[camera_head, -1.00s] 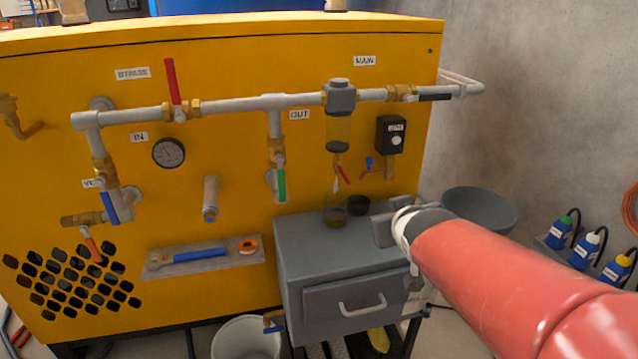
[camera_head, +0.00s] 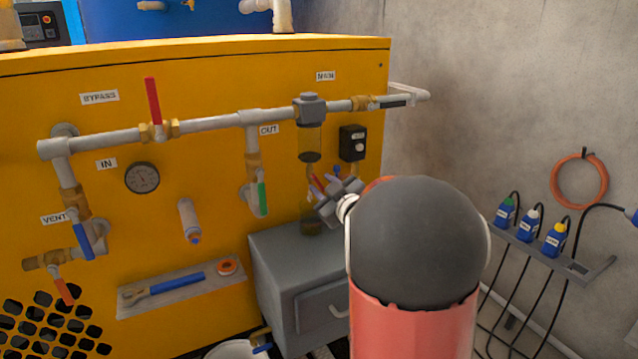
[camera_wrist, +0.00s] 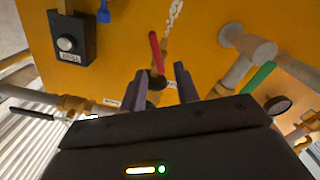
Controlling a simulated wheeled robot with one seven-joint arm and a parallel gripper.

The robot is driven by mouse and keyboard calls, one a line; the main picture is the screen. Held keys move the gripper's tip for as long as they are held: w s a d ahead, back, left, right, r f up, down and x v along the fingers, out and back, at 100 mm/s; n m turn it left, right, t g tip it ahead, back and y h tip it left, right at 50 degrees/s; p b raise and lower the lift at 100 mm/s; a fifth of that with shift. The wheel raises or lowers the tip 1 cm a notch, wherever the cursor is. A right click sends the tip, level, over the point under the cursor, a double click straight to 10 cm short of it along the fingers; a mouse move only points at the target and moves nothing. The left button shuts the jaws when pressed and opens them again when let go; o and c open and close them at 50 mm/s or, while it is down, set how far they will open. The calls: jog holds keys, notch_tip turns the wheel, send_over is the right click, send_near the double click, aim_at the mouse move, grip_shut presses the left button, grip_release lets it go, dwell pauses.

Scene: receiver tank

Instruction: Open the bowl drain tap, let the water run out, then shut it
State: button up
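The clear filter bowl (camera_head: 310,140) hangs under a grey head on the main pipe. Its drain tap has a red lever (camera_head: 316,183) just below the bowl, partly covered by my gripper (camera_head: 334,198). In the wrist view the red lever (camera_wrist: 155,50) stands just beyond the fingertips, roughly between them, with the brass tap body behind. My gripper (camera_wrist: 163,78) is open with nothing held. Contact with the lever cannot be told. A jar (camera_head: 312,229) stands on the grey cabinet below the tap, mostly hidden by my gripper. The water level in the bowl is unclear.
A tap with a blue lever (camera_wrist: 103,12) is close beside the red one. A black switch box (camera_head: 352,143) is on the panel to the right. The grey cabinet (camera_head: 290,250) stands below. Pipes with a green lever (camera_head: 262,198) are to the left.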

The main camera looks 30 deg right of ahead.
jog(key=shift+w, duration=1.05)
jog(key=shift+c, duration=0.3)
grip_shut()
